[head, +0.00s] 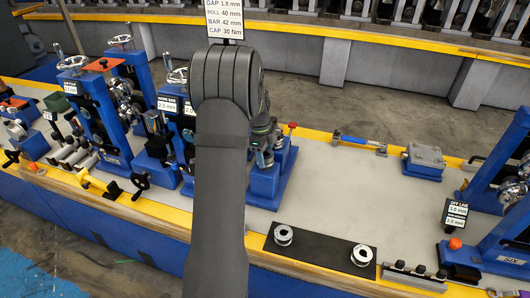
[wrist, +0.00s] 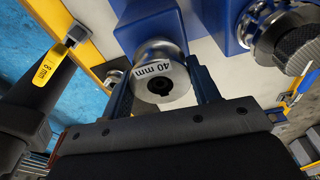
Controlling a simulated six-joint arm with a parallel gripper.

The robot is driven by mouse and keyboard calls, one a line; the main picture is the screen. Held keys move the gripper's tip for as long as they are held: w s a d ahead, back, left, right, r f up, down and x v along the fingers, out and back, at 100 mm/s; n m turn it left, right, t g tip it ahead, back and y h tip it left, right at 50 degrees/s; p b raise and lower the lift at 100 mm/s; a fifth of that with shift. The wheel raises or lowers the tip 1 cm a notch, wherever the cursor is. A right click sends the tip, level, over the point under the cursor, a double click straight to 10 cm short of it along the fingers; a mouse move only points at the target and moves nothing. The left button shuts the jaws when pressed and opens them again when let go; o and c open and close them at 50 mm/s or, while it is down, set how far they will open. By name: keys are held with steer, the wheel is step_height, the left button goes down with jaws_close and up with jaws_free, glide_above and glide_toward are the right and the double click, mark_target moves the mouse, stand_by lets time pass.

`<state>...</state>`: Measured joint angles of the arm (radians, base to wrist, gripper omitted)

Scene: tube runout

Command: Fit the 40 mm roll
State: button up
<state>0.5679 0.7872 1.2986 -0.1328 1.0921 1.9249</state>
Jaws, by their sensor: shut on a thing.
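In the wrist view a silver roll marked "40 mm" (wrist: 176,78) sits between the two fingers of my gripper (wrist: 163,92), which is shut on it. The roll's end face with a dark bore points toward the camera. Its far end is close to a blue housing (wrist: 150,22); I cannot tell whether it sits on a shaft there. In the head view my arm hides the gripper and this roll. A sign (head: 224,18) there reads gap 1.8 mm, roll 40 mm, bar 42 mm, cap 30 Nm.
Two silver rolls (head: 283,235) (head: 362,255) stand on a black mat (head: 322,250) at the bench front. A second blue housing with a knurled knob (wrist: 300,45) is close at right in the wrist view. A yellow-tagged lever (wrist: 48,72) is at left. Blue stands (head: 100,110) crowd the left bench.

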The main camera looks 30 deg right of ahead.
steer(key=shift+f, duration=0.8)
steer(key=o, duration=1.7)
steer(key=r, duration=0.8)
steer(key=w+a+r, duration=0.1)
steer(key=r, duration=0.3)
steer(key=shift+f, duration=0.15)
steer(key=f, duration=0.8)
steer(key=s+d+f, duration=0.1)
steer(key=f, duration=0.2)
steer(key=shift+f, duration=0.4)
steer(key=shift+r, duration=0.7)
